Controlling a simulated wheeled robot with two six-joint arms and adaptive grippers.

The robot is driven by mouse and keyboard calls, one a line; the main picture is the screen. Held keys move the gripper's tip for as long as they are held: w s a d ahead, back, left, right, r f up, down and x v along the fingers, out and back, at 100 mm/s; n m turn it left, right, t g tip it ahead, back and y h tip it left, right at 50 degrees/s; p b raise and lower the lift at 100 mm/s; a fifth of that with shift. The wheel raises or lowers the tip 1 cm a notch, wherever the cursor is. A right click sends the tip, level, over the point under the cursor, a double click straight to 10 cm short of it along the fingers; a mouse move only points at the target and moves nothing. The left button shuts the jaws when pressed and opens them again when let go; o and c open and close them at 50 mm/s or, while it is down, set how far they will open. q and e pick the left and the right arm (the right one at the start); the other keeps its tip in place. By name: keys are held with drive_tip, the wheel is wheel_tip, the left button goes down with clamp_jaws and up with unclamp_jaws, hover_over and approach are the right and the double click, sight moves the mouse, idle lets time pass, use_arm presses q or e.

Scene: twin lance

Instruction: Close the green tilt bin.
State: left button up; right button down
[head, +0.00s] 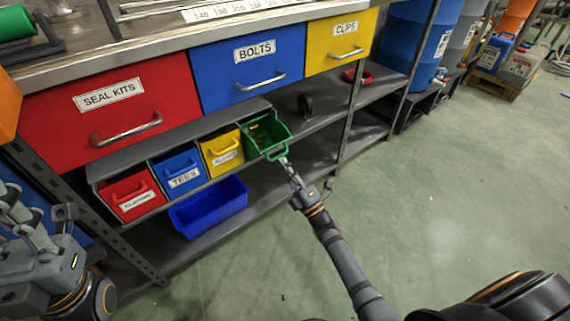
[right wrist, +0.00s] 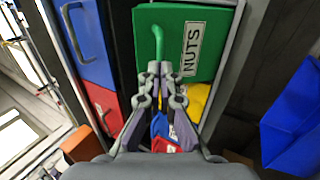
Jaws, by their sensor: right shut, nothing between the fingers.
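The green tilt bin (head: 267,132) is the rightmost of a row of small bins under the drawers. It is tilted out, and its inside shows from above with some small brownish contents. In the right wrist view its front (right wrist: 205,25) carries a NUTS label, and its green handle (right wrist: 158,42) is just beyond my fingertips. My right gripper (right wrist: 160,68) is shut and empty at the front of the bin, by the handle; I cannot tell if it touches. It also shows in the head view (head: 286,165). My left gripper (head: 45,232) is at the lower left, away from the bin.
Yellow (head: 224,160), blue (head: 183,181) and red (head: 141,206) small bins sit left of the green one. Above are large drawers: red (head: 60,127), blue (head: 220,72), yellow (head: 322,50). A blue open tray (head: 225,205) lies on the lower shelf. The floor to the right is clear.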

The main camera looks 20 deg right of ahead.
drive_tip(key=shift+r, duration=0.1)
drive_tip(key=shift+r+g+p, duration=0.15)
drive_tip(key=shift+g+p, duration=0.25)
drive_tip(key=shift+p, duration=0.45)
